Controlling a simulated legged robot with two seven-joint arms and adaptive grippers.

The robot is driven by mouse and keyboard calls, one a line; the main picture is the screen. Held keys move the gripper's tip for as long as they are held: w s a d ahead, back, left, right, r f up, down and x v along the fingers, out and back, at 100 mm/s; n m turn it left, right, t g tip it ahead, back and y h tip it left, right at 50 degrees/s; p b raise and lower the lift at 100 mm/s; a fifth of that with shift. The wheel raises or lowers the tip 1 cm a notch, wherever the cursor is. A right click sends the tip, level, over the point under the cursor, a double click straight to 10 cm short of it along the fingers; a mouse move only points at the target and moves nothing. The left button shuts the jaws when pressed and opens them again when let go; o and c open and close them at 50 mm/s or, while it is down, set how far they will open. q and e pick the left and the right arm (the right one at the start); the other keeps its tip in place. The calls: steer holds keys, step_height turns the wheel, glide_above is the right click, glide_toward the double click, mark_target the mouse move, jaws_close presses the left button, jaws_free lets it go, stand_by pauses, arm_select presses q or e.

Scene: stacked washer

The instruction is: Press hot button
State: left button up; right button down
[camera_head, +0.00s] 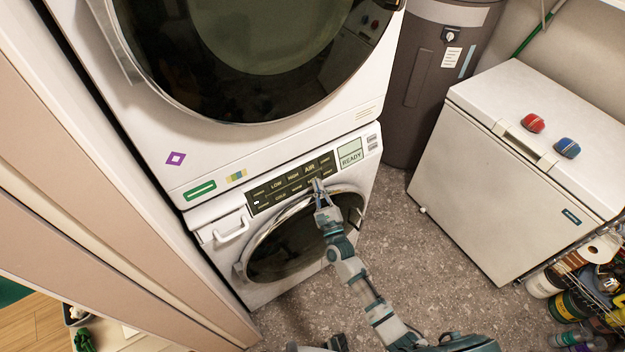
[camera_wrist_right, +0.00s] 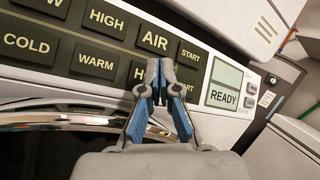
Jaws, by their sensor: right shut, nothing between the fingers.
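The hot button (camera_wrist_right: 139,73) is a dark key in the lower row of the control panel, right of the WARM button (camera_wrist_right: 96,62). Only its first letter "H" shows in the right wrist view; my fingers cover the rest. My right gripper (camera_wrist_right: 160,72) is shut and empty, its blue-padded fingertips over the right part of the hot button. In the head view the right gripper (camera_head: 319,186) is at the lower right of the panel. I cannot tell whether the tips touch the button. The left gripper is not in view.
The AIR button (camera_wrist_right: 154,40) and START button (camera_wrist_right: 189,54) are close above. A display (camera_head: 350,154) reads READY. The washer's round door (camera_head: 290,245) is below and the upper machine's door (camera_head: 240,60) above. A white chest freezer (camera_head: 490,180) stands right, with clear floor between.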

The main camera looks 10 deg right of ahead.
steer(key=shift+w+a+f+b, duration=0.1)
steer(key=shift+w+b, duration=0.25)
steer(key=shift+w+a+f+b, duration=0.1)
steer(key=shift+w+f+b, duration=0.05)
steer(key=shift+w+b, duration=0.15)
stand_by(0.8)
steer(key=shift+s, duration=0.2)
steer(key=shift+s+d+r+p, duration=0.25)
steer(key=shift+s+r+p, duration=0.15)
steer(key=shift+s, duration=0.1)
steer(key=s+p, duration=0.1)
steer(key=s+d+r+p, duration=0.1)
steer(key=s, duration=0.2)
steer(key=shift+s+d+r+p, duration=0.15)
steer(key=shift+d+r+p, duration=0.1)
steer(key=shift+r+p, duration=0.15)
